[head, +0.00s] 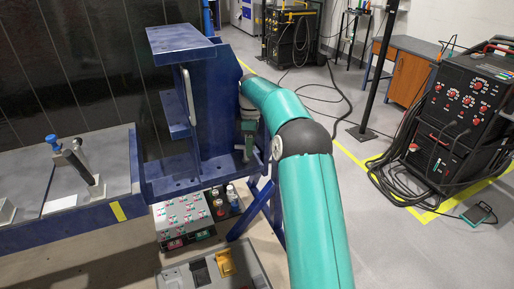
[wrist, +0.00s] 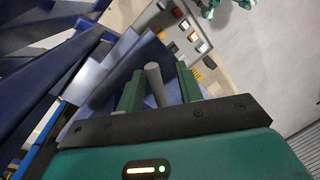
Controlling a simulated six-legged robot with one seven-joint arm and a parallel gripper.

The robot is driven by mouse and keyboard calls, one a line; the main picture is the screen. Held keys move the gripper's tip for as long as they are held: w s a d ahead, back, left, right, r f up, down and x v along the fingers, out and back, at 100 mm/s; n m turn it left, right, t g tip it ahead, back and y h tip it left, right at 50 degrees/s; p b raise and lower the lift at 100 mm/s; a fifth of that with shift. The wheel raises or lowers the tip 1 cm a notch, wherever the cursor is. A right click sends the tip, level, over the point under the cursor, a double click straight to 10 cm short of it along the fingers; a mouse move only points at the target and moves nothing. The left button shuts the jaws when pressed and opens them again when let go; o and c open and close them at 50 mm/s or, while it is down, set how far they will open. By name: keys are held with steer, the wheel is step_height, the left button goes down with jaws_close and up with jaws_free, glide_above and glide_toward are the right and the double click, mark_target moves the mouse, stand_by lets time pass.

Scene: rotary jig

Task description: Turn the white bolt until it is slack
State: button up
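In the wrist view a pale grey-white rod, which looks like the white bolt (wrist: 155,86), stands between the two green fingers of my gripper (wrist: 160,70). Gaps show on both sides of the rod, so the fingers are open and apart from it. In the head view my gripper (head: 247,143) is beside the right side of the blue jig (head: 219,85). I cannot make out the bolt there. A thin white bar (head: 188,95) stands upright on the jig's left side; I cannot tell whether it belongs to the bolt.
A blue bench (head: 95,205) with a blue-tipped lever (head: 53,143) is at the left. A control box (head: 183,215) with buttons, small bottles (head: 217,205) and a grey case (head: 200,272) lie below the jig. The floor at the right is open, with cables and a welding machine (head: 465,120).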

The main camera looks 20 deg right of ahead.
steer(key=s+a+r, duration=0.3)
steer(key=s+r, duration=0.6)
steer(key=s, duration=0.4)
steer(key=shift+s+r, duration=0.4)
